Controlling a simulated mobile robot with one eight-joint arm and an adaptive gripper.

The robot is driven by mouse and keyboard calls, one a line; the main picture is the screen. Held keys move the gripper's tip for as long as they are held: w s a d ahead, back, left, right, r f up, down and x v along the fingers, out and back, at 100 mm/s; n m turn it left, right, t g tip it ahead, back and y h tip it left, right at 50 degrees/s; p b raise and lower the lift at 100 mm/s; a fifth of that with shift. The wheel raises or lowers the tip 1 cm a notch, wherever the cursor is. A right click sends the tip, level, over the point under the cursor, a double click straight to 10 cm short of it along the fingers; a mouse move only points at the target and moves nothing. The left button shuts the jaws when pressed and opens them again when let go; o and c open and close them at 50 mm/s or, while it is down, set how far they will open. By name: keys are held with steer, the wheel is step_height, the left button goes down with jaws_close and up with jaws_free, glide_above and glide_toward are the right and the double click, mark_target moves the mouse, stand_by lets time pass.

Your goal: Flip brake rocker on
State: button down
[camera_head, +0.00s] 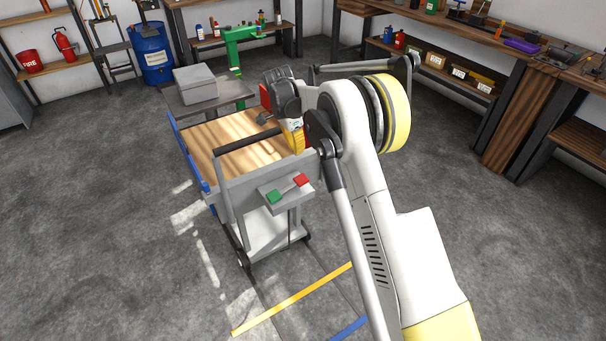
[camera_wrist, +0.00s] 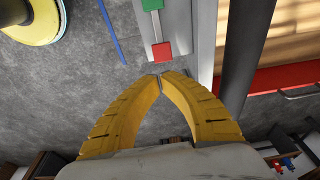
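A grey control box (camera_head: 288,192) on the end of the cart carries a green rocker (camera_head: 273,197) and a red rocker (camera_head: 302,180). No label shows which one is the brake rocker. In the wrist view the red rocker (camera_wrist: 162,52) lies just beyond my fingertips, and the green rocker (camera_wrist: 151,5) is at the top edge. My gripper (camera_wrist: 160,77) has its yellow fingers brought together at the tips, with nothing between them. A small gap seems to separate the tips from the red rocker. In the head view my gripper (camera_head: 295,137) is partly hidden by my arm.
Shelves and workbenches line the walls. The floor around the cart is mostly clear.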

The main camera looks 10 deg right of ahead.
mark_target(306, 177)
steer(key=f+b, duration=0.2)
steer(key=f, duration=0.2)
steer(key=d+f+b, duration=0.1)
steer(key=f+b, duration=0.1)
steer(key=f, duration=0.3)
steer(key=w+d+f+b, duration=0.1)
steer(key=f+b, duration=0.1)
steer(key=f, duration=0.2)
steer(key=shift+d+f, duration=0.25)
steer(key=shift+f, duration=0.1)
steer(key=shift+s, duration=0.1)
steer(key=shift+d+f+g+y, duration=0.3)
steer(key=shift+d+f+y, duration=0.25)
steer(key=shift+y, duration=0.35)
steer(key=shift+w+f+y, duration=0.2)
steer(key=shift+f+y, duration=0.1)
steer(key=shift+f, duration=0.35)
steer(key=shift+r, duration=0.25)
steer(key=shift+r+p, duration=0.5)
steer(key=shift+r, duration=0.15)
